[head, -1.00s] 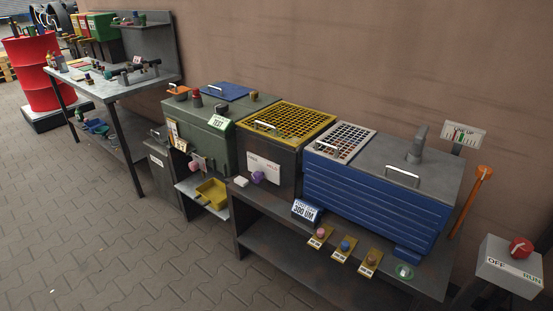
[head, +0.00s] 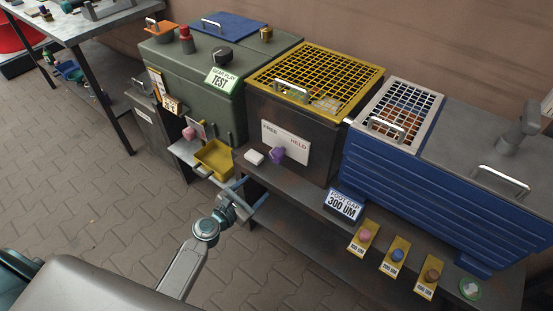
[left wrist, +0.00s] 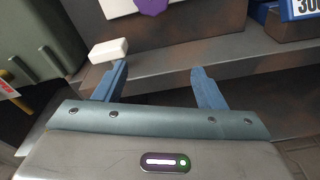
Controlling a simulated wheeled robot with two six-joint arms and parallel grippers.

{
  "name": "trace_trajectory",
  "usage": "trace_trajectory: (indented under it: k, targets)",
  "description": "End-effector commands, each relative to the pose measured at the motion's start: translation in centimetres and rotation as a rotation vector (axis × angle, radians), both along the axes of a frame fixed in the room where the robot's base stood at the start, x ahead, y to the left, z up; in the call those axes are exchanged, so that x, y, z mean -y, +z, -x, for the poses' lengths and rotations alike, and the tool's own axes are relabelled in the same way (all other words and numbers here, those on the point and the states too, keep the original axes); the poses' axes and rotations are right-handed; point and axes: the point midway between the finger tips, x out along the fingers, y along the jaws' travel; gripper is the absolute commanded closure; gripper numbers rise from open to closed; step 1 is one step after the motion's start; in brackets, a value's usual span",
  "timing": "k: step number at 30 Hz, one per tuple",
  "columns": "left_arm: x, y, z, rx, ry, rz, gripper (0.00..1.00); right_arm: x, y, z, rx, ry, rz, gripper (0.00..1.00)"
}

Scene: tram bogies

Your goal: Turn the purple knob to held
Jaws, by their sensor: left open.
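The purple knob (head: 277,154) is on the front of a dark box (head: 317,155) with a yellow grid top. It sits at the lower edge of a white plate (head: 286,138) marked FREE on the left and HELD on the right. I cannot tell which mark the knob points to. In the left wrist view only the knob's lower part (left wrist: 152,6) shows, at the top edge. My left gripper (head: 257,188) is open and empty, below and in front of the knob, apart from it. Its two blue fingers also show in the left wrist view (left wrist: 160,70). My right gripper is not in view.
A small white block (head: 254,156) lies on the shelf left of the knob, near my left finger in the wrist view. A yellow tray (head: 214,159) is further left. A blue tank (head: 430,200) and several coloured buttons are right. The paved floor in front is clear.

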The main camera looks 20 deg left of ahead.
Motion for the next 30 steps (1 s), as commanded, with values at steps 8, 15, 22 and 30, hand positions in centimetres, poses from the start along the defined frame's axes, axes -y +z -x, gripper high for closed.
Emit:
trace_trajectory:
  k: [8,15,22,30]
  targets:
    - [0.9,5.9,-1.6,0.054,-0.004,0.266,0.36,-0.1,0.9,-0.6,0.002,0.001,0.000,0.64]
    - [2.3,6.0,-5.4,0.054,-0.004,0.266,0.36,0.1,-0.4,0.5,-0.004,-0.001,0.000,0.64]
    - [3.7,5.8,-9.2,0.053,-0.003,0.265,0.36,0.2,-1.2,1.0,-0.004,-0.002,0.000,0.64]
    - [4.3,5.7,-11.0,0.052,-0.003,0.261,0.36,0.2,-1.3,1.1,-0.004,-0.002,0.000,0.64]
